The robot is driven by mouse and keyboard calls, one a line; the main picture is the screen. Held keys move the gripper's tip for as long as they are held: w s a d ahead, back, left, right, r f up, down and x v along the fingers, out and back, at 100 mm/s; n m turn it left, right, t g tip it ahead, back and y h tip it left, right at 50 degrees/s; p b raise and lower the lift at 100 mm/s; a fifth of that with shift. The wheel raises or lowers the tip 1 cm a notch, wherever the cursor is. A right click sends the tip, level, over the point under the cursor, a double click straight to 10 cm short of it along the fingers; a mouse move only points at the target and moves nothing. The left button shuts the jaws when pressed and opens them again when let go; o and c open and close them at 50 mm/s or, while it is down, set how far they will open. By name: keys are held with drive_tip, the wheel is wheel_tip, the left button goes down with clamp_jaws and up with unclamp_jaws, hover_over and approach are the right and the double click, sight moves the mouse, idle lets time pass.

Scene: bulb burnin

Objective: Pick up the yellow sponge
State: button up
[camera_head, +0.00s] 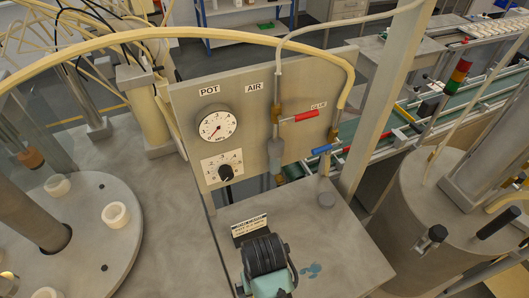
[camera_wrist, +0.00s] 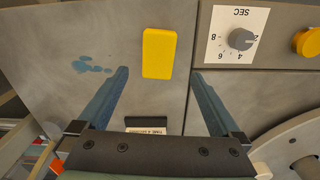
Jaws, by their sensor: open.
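The yellow sponge (camera_wrist: 159,53) is a plain upright rectangle in the wrist view, lying on the grey metal bench top (camera_wrist: 60,30). My gripper (camera_wrist: 160,74) is open, with one blue finger to the left of the sponge and one to the right. The sponge is between and beyond the fingertips, with clear space on both sides and no visible contact. In the head view my dark wrist is over the bench, its fingers cannot be made out, and the sponge does not show.
A panel with a pressure gauge (camera_head: 216,125), a dial knob (camera_head: 226,171) and a red-handled valve (camera_head: 304,116) stands behind the bench. A small sign (camera_head: 250,228) is beside my wrist. A blue stain (camera_head: 310,271) marks the bench. A round table (camera_head: 85,240) is at left.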

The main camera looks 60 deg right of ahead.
drive_tip(key=shift+s+f+p, duration=0.2)
drive_tip(key=shift+f+p, duration=0.3)
drive_tip(key=shift+f, duration=3.05)
drive_tip(key=c, duration=1.4)
drive_tip(key=shift+o, duration=0.2)
drive_tip(key=shift+r, duration=0.15)
wheel_tip(320, 180, up, 10)
